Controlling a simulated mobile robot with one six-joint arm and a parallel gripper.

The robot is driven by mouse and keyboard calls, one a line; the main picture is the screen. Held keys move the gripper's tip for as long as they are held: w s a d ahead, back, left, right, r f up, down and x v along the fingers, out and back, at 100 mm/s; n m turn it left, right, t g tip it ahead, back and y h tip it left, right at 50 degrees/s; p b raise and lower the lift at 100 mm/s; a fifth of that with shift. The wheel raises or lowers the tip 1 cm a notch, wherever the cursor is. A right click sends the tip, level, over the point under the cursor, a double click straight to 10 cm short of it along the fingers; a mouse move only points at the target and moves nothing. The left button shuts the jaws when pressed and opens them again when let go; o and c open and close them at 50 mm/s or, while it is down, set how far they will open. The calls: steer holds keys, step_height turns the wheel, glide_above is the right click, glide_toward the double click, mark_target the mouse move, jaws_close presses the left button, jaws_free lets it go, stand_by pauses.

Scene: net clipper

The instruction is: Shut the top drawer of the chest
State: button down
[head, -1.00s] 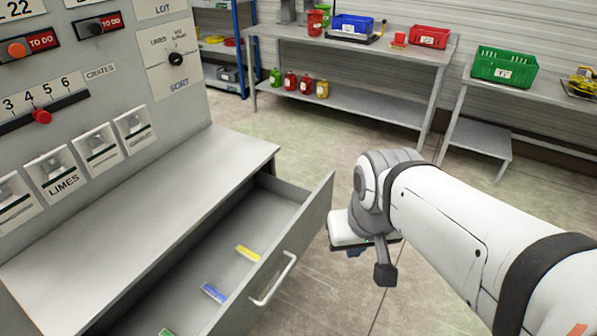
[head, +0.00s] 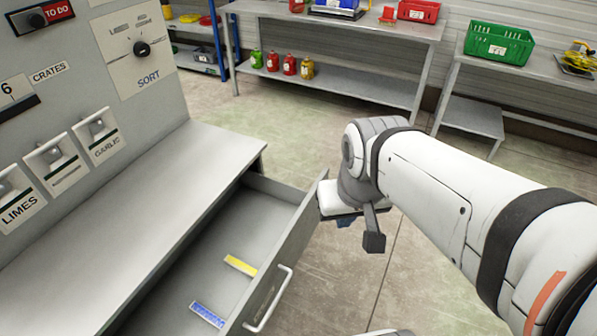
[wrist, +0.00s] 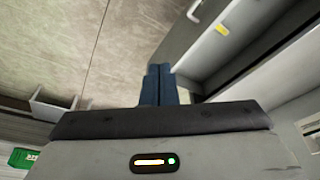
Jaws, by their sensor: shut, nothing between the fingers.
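The top drawer (head: 285,245) of the grey chest (head: 130,215) stands pulled well out in the head view. Its front panel has a pale bar handle (head: 268,299). Inside lie a yellow strip (head: 240,265) and a blue strip (head: 207,314). My gripper (head: 345,222) is outside the drawer, close to the far end of its front panel, mostly hidden behind my wrist. In the wrist view my gripper (wrist: 160,84) has its two dark blue fingers together and empty. The drawer front and handle (wrist: 193,10) show beyond them at upper right. I cannot tell whether the fingers touch the panel.
A control panel (head: 75,100) with knobs and labels rises behind the chest top. Steel tables at the back hold a green crate (head: 498,44) and a red crate (head: 418,11). Several bottles (head: 289,65) stand on a lower shelf. The floor (head: 340,290) right of the drawer is clear.

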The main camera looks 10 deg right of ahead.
steer(key=w+d+f+m+y+b, duration=0.25)
steer(key=w+f+m+b, duration=0.55)
steer(key=f, duration=0.4)
steer(key=w+d+f+m+y+b, duration=0.2)
steer(key=w+f+m+y+b, duration=0.3)
steer(key=f+m+b, duration=0.5)
steer(key=m+t+b, duration=0.2)
steer(key=m+b, duration=0.4)
steer(key=m, duration=0.1)
glide_toward(308, 228)
steer(key=x, duration=0.6)
steer(key=shift+s, duration=0.1)
